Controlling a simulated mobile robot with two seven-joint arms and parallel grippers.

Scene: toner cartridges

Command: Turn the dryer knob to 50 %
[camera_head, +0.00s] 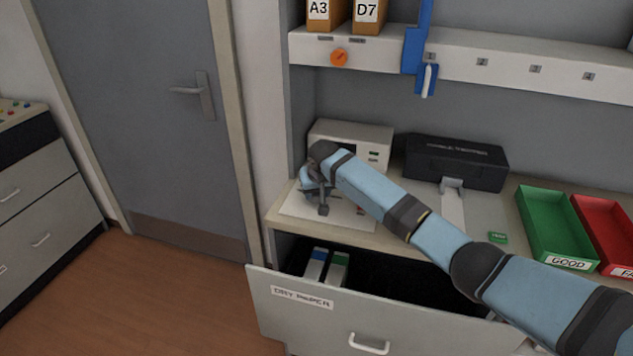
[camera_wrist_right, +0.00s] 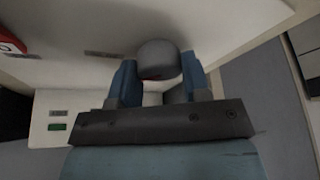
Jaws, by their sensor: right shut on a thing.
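The rounded grey knob (camera_wrist_right: 158,58) shows in the right wrist view between the two blue fingers of my right gripper (camera_wrist_right: 158,82), with a small red mark on its lower part. The fingers are shut on it from both sides. In the head view my right gripper (camera_head: 318,195) is low over the white panel on the counter, in front of a white box (camera_head: 378,140) with green indicators. My own wrist and fingers hide most of the knob there, and I cannot read its setting. My left gripper is in neither view.
An open drawer (camera_head: 302,297) holding cartridges juts out below the counter. A black case (camera_head: 456,155), a green tray (camera_head: 545,222) and a red tray (camera_head: 604,228) stand to the right. A shelf (camera_head: 510,70) with an orange dial (camera_head: 339,57) hangs above.

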